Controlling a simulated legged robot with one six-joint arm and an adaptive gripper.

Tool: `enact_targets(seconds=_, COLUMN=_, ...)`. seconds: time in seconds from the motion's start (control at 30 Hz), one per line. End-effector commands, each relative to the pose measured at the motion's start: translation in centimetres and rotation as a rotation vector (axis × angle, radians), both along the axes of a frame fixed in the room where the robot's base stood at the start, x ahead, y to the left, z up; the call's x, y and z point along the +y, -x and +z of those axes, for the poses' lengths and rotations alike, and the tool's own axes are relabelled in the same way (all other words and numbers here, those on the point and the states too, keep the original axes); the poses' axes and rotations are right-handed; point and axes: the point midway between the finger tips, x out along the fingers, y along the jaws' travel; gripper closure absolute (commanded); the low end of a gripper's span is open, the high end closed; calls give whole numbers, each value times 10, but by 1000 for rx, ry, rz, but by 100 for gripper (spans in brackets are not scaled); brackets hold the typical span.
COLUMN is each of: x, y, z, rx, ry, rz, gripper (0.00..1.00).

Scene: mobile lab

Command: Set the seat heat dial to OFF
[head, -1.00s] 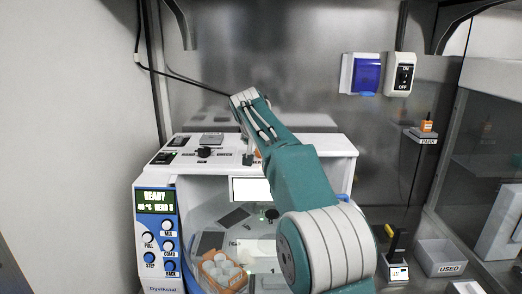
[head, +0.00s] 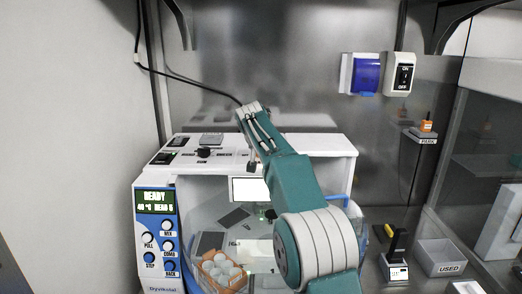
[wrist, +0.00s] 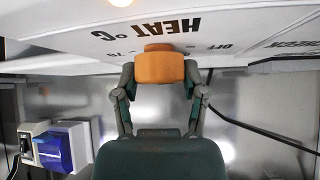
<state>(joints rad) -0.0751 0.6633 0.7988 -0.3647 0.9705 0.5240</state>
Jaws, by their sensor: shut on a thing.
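In the wrist view, the panel appears upside down with the label "HEAT °C" (wrist: 148,27). An orange block-shaped knob (wrist: 160,67), apparently the seat heat dial, sits between my gripper's fingers (wrist: 160,78), which are shut on its two sides. The "OFF" mark (wrist: 222,47) is to the right of the knob and a "70" mark (wrist: 122,52) is to its left. I cannot see where the knob's pointer stands. In the head view, my gripper (head: 252,166) is low over the white machine's top (head: 310,146); my arm hides the dial there.
A black knob (head: 204,152) stands on the machine's top, left of my gripper. The front panel display (head: 155,201) reads READY. An orange rack of white-capped vials (head: 222,270) is inside. A blue-covered box (head: 366,75) and an ON/OFF switch (head: 403,74) are on the back wall.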

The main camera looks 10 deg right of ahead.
Motion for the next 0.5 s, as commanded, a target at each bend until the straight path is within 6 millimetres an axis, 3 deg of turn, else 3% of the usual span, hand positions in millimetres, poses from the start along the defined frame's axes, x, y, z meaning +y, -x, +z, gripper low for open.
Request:
enact_targets(seconds=0.27, x=0, y=0, z=-2, rx=4, ry=-1, rz=33, gripper=92)
enact_targets(seconds=0.5, x=0, y=-1, z=-3, rx=4, ry=-3, rz=160, gripper=92)
